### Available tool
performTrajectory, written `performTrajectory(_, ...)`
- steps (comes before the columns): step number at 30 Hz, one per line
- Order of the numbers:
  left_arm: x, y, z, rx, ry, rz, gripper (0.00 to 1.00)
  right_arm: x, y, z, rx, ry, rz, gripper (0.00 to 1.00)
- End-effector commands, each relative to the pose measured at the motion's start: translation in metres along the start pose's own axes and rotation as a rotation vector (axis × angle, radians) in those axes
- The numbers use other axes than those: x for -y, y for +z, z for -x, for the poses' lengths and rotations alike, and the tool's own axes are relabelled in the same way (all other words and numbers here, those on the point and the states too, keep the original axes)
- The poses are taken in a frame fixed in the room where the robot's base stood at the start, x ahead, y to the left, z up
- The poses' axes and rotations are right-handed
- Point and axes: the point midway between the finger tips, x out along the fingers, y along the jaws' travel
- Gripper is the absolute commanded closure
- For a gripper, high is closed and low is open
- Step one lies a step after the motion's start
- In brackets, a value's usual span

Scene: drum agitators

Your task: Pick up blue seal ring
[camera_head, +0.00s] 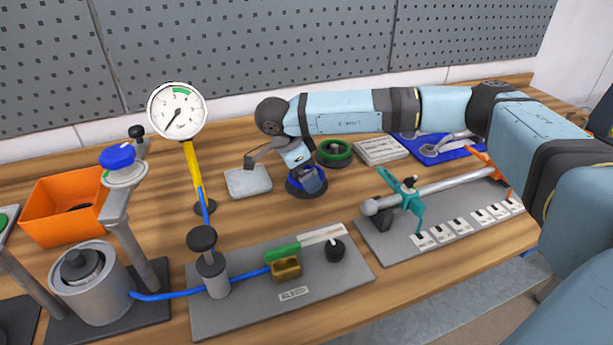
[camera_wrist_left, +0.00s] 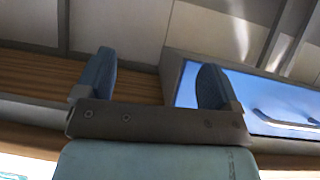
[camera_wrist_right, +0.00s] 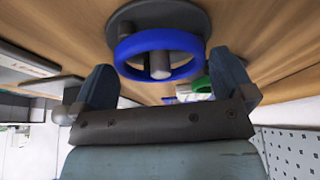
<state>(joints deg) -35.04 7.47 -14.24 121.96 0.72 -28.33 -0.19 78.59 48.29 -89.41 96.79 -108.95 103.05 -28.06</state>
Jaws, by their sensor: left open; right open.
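The blue seal ring (camera_wrist_right: 125,50) sits around a short grey peg on a round dark base (camera_wrist_right: 198,18) in the right wrist view. It also shows in the head view (camera_head: 292,180), partly hidden behind my right gripper (camera_head: 311,178). My right gripper's fingers (camera_wrist_right: 170,88) are open, one toward each side of the ring in the wrist view, and nothing is held; I cannot tell if they touch it. My left gripper (camera_wrist_left: 155,75) is open and empty, and is outside the head view.
A green ring on a dark base (camera_head: 334,152) stands close behind the blue one. A grey pad (camera_head: 248,181) lies to its left. The board with the teal clamp and rod (camera_head: 445,225) lies to the right, and the valve board (camera_head: 340,285) in front. A gauge (camera_head: 177,110) stands at left.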

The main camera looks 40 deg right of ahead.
Motion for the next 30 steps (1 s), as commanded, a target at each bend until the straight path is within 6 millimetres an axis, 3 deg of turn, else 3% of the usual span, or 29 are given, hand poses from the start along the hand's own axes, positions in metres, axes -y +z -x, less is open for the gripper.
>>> performTrajectory(2,0.000,0.001,0.000,0.001,0.000,0.000,0.12,0.000,0.000,0.000,0.000,0.000,0.000,0.02)
performTrajectory(6,0.000,0.001,0.000,0.003,0.000,-0.001,0.12,0.000,0.000,0.001,0.000,0.000,0.000,0.34)
performTrajectory(20,0.000,0.001,0.000,0.003,0.001,0.000,0.12,0.001,-0.004,0.010,0.002,-0.002,-0.001,0.35)
performTrajectory(25,0.000,-0.001,0.001,0.004,0.001,0.001,0.12,0.001,-0.013,0.031,0.001,-0.003,-0.002,0.35)
performTrajectory(30,0.000,-0.001,0.002,0.008,0.001,0.004,0.12,0.001,-0.027,0.067,0.002,-0.004,-0.001,0.35)
